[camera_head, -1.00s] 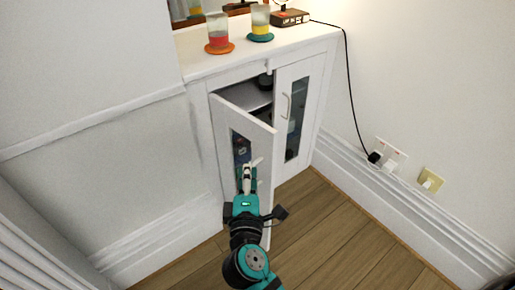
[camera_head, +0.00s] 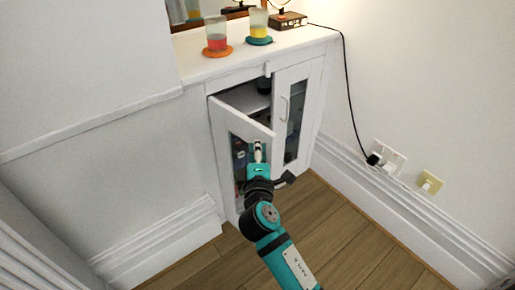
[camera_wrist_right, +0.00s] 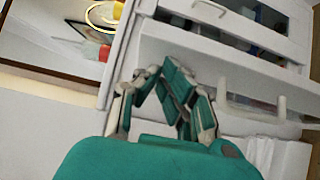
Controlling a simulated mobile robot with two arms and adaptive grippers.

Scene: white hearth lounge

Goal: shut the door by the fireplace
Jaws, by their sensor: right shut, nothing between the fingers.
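The white cabinet has two doors with glass panels. Its left door (camera_head: 258,131) stands ajar, hinged on the left, with its free edge swung out into the room. The right door (camera_head: 307,85) looks shut and has a pale bar handle (camera_head: 285,108). My right gripper (camera_head: 258,147) is shut and empty, in front of the left door's outer face near its free edge. Whether it touches is unclear. My right gripper (camera_wrist_right: 165,80) also shows in the wrist view, with a white handle (camera_wrist_right: 258,110) to its right. My arm hides the door's lower part. My left gripper is out of view.
Two glasses on coasters, one red (camera_head: 217,40) and one yellow (camera_head: 259,27), stand on the cabinet top (camera_head: 240,60). A black cord (camera_head: 352,110) runs down to wall sockets (camera_head: 388,158) on the right. The wooden floor (camera_head: 330,235) in front is clear.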

